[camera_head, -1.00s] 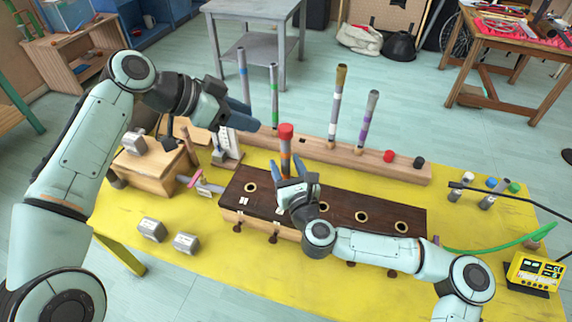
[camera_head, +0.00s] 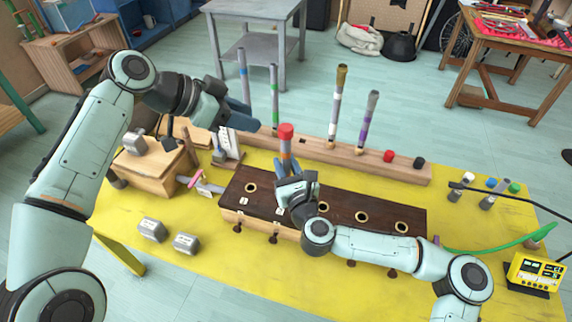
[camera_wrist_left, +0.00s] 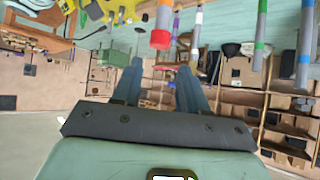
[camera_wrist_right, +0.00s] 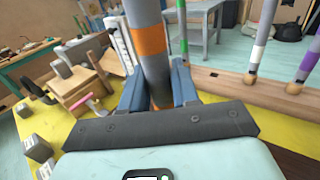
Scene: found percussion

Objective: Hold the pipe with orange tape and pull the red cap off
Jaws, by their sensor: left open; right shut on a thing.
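The pipe with orange tape (camera_head: 286,148) stands upright over the dark board, with the red cap (camera_head: 285,131) on its top end. My right gripper (camera_head: 285,175) is shut on the pipe low down; in the right wrist view the orange band (camera_wrist_right: 150,40) shows just above the fingers (camera_wrist_right: 158,90). My left gripper (camera_head: 242,114) is open and empty, up and to the left of the cap. In the left wrist view the red cap (camera_wrist_left: 160,40) hangs beyond and between the open fingers (camera_wrist_left: 160,75), apart from them.
A wooden rack (camera_head: 320,148) behind holds upright pipes with blue, green, white and purple bands. A loose red cap (camera_head: 388,156) and a black cap (camera_head: 419,162) sit on its right end. The dark board (camera_head: 340,203) has several open holes. Grey metal blocks (camera_head: 186,243) lie at the front left.

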